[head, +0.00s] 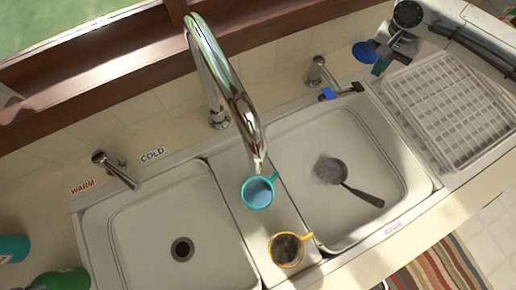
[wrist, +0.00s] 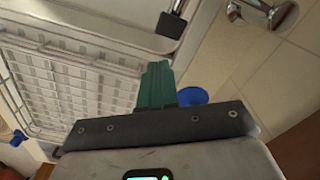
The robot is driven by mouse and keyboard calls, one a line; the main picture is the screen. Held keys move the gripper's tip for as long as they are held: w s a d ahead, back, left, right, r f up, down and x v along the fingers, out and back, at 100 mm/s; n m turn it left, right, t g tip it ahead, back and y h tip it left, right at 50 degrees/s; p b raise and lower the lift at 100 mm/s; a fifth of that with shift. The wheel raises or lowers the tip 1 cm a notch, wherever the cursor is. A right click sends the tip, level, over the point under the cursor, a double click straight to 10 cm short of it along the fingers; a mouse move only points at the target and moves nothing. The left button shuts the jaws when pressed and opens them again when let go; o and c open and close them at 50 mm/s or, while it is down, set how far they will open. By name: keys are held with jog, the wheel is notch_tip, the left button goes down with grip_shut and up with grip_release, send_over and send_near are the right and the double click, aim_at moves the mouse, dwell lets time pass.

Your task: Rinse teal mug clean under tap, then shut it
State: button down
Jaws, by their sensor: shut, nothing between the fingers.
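The teal mug (head: 258,207) stands upright on the strip between the two basins, just below the end of the chrome tap (head: 243,106). Its inside looks pale blue; I cannot tell whether that is water, or whether water runs. The left handle (head: 118,169) sits between WARM and COLD labels. The right handle (head: 315,75) stands behind the right basin, near a bar with blue and black ends (head: 341,93). My gripper (head: 381,67) is shut and empty beside the rack, right of that handle and far from the mug; its teal fingers (wrist: 156,88) show in the wrist view.
A yellow mug (head: 286,262) with brown contents stands in front of the teal one. A dark-handled ladle or pan (head: 331,171) lies in the right basin. A white dish rack (head: 450,106) fills the right side. A blue round object (wrist: 193,96) is behind my fingers. The left basin is empty.

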notch_tip(320, 180, up, 4)
jog(key=shift+r+p, duration=0.1)
jog(key=shift+p, duration=1)
